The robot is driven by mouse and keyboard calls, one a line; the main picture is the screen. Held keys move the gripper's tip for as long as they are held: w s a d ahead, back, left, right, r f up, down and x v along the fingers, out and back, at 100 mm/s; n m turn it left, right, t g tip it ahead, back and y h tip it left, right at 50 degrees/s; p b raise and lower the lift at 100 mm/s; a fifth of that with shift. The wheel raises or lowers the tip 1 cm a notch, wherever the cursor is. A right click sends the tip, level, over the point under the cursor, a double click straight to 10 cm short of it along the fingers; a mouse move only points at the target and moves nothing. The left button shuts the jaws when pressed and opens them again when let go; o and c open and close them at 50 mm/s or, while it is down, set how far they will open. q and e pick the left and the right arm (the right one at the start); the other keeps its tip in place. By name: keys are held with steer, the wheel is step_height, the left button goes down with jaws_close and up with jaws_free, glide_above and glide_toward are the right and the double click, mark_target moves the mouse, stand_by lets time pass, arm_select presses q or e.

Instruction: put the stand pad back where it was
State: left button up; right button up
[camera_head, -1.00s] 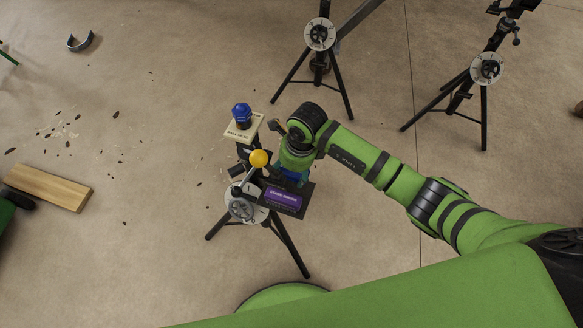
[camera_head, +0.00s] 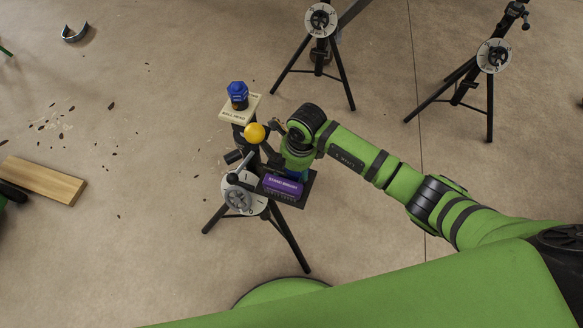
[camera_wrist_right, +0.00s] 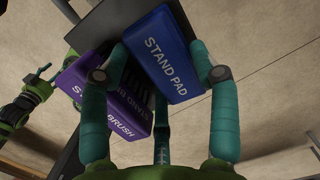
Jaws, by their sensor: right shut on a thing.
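The stand pad (camera_wrist_right: 169,54) is a blue block with white lettering. In the right wrist view it lies between the two teal fingers of my right gripper (camera_wrist_right: 160,62), which is shut on it. In the head view the gripper (camera_head: 297,172) is at the dark tray (camera_head: 301,199) on the near pipe stand, just behind the purple stand brush box (camera_head: 283,186). The purple box (camera_wrist_right: 98,92) is left of the pad in the wrist view. I cannot tell whether the pad touches the tray. A green and teal gripper-like part, probably my left gripper (camera_wrist_right: 36,88), shows small at the wrist view's left edge.
A yellow ball knob (camera_head: 254,133) and a blue-capped item (camera_head: 238,92) on a pale plate (camera_head: 252,108) stand close left of my gripper. Two more tripod stands (camera_head: 321,24) (camera_head: 492,60) are farther back. A wooden plank (camera_head: 43,181) lies on the floor at left.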

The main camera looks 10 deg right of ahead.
arm_select(q)
steer(key=shift+w, duration=0.25)
steer(key=shift+w+a, duration=0.1)
steer(key=shift+a, duration=0.05)
arm_select(e)
steer(key=shift+f, duration=0.1)
steer(key=o, duration=0.8)
steer(key=shift+c, duration=0.2)
steer(key=o, duration=0.6)
steer(key=shift+c, duration=0.2)
steer(key=shift+w+d, duration=0.15)
